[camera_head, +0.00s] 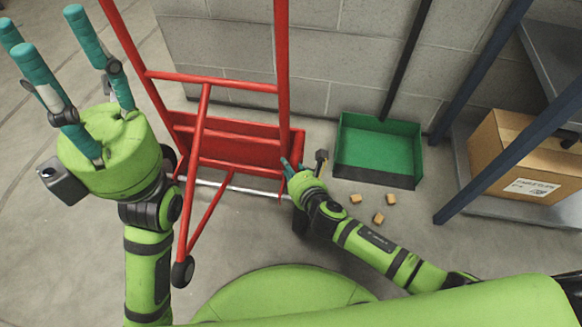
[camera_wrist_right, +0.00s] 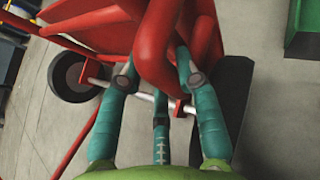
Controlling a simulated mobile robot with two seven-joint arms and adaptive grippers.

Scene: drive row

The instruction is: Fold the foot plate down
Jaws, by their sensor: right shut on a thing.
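A red hand truck (camera_head: 207,107) stands by the block wall. Its wide red foot plate (camera_head: 240,150) shows low between the rails, above a pale axle bar (camera_head: 225,187); its exact tilt is hard to tell. My right gripper (camera_head: 288,166) is at the plate's right end, by the foot of the right rail. In the right wrist view, the fingers of my right gripper (camera_wrist_right: 155,72) are shut around a thick, curved red part of the truck (camera_wrist_right: 160,45); whether it belongs to plate or rail is unclear. My left gripper (camera_head: 45,32) is open, empty, and raised at the left.
A green dustpan (camera_head: 380,148) with a dark handle stands right of the truck, with several small tan blocks (camera_head: 378,218) before it. A shelf with blue posts (camera_head: 485,110) holds a cardboard box (camera_head: 520,155) at the right.

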